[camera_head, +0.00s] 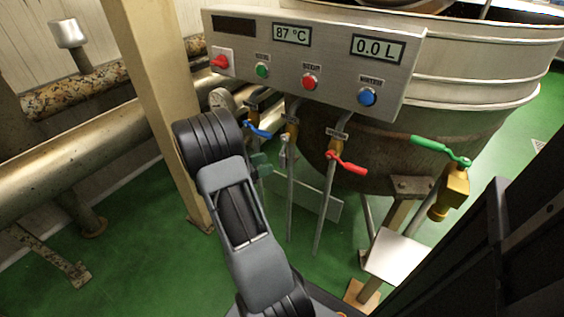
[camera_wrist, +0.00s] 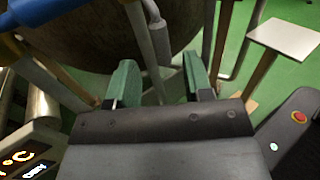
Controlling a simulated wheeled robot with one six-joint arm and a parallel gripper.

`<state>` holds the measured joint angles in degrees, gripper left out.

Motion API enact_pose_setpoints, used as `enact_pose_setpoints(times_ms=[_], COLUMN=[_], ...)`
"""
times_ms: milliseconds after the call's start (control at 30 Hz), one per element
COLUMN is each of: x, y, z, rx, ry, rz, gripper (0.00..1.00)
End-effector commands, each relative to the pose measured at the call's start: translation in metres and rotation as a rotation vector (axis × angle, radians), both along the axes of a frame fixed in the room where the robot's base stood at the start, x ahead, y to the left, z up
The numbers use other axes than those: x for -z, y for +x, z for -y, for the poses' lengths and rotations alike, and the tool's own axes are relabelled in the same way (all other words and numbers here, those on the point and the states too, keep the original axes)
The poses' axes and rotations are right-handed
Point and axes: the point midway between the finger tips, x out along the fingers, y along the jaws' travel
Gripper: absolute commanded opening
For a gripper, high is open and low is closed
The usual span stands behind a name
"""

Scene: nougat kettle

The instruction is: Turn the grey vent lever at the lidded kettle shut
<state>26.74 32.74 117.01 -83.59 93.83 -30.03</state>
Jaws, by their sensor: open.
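A small grey lever (camera_head: 284,149) seems to hang on the middle valve under the control panel, between the blue and red levers. It is small, and its exact angle is hard to tell. In the wrist view, a grey bar with a rounded end (camera_wrist: 158,38) shows ahead of the gap between my fingers; I cannot tell whether it is this lever. The big metal kettle (camera_head: 470,95) stands behind the panel. My gripper (camera_wrist: 160,80) has green fingers, spread apart with nothing between them. In the head view the fingers are partly hidden by my arm, just left of the valve pipes.
The control panel (camera_head: 310,62) reads 87 °C and 0.0 L. A blue lever (camera_head: 257,130), a red lever (camera_head: 347,163) and a green lever (camera_head: 440,150) are close by. A tan post (camera_head: 160,100) stands left of my arm. A pale plate (camera_head: 398,255) is at lower right.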

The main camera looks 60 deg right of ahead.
Motion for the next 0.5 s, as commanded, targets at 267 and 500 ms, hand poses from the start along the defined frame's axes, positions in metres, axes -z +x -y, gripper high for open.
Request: enact_pose_setpoints(times_ms=[267, 500], x=[0.002, 0.001], y=[-0.026, -0.036], z=[0.037, 0.052], rx=[0.003, 0.001], ry=[0.001, 0.002], rz=[0.001, 0.001], gripper=[0.47, 0.47])
